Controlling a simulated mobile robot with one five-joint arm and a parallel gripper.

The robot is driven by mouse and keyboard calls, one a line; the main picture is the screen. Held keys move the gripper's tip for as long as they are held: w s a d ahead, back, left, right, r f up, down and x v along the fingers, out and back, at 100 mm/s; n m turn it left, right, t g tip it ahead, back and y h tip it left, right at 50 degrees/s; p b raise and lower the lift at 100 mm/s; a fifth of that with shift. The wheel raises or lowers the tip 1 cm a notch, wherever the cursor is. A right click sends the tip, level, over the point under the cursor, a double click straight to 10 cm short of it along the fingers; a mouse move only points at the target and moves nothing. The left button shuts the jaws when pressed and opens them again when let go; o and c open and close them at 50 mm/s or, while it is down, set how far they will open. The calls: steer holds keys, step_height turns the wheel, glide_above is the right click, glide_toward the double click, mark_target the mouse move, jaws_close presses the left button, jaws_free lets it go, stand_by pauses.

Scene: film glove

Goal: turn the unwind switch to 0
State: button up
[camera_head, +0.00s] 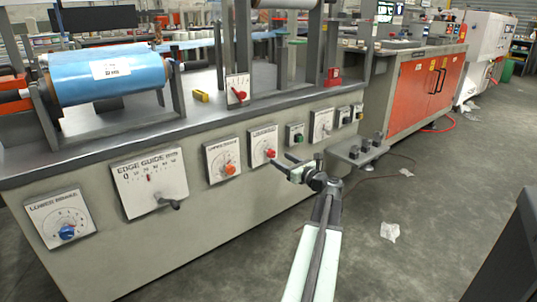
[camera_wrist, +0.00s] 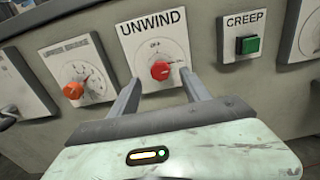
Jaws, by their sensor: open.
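The unwind switch is a red round knob (camera_wrist: 160,70) on a white plate (camera_wrist: 140,40) headed UNWIND in the wrist view. Small marks sit above it and to its right, too small to read surely. I cannot tell which mark the knob points at. In the head view the same red knob (camera_head: 270,153) shows on the machine's front panel. My gripper (camera_head: 283,162) is open and empty, reaching toward this plate. In the wrist view its two fingers (camera_wrist: 160,76) point at the plate, one on each side below the knob. Contact is not clear.
An orange knob (camera_wrist: 73,90) on its own plate is left of the unwind plate, and a green CREEP button (camera_wrist: 247,45) is right of it. An edge guide plate with a lever (camera_head: 170,202) is farther left. Open floor (camera_head: 400,210) lies right.

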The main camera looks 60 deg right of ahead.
mark_target(272, 155)
steer(key=x, duration=0.7)
steer(key=shift+w, duration=0.1)
jaws_close()
steer(key=shift+n, duration=0.4)
steer(key=n, duration=0.3)
steer(key=shift+a+n, duration=0.1)
steer(key=shift+n, duration=0.2)
steer(key=n, duration=0.4)
steer(key=shift+f+n, duration=0.1)
steer(key=shift+n, duration=0.2)
steer(key=n, duration=0.4)
steer(key=shift+a+n, duration=0.1)
steer(key=shift+n, duration=0.2)
steer(key=shift+f+n, duration=0.15)
steer(key=shift+n, duration=2.05)
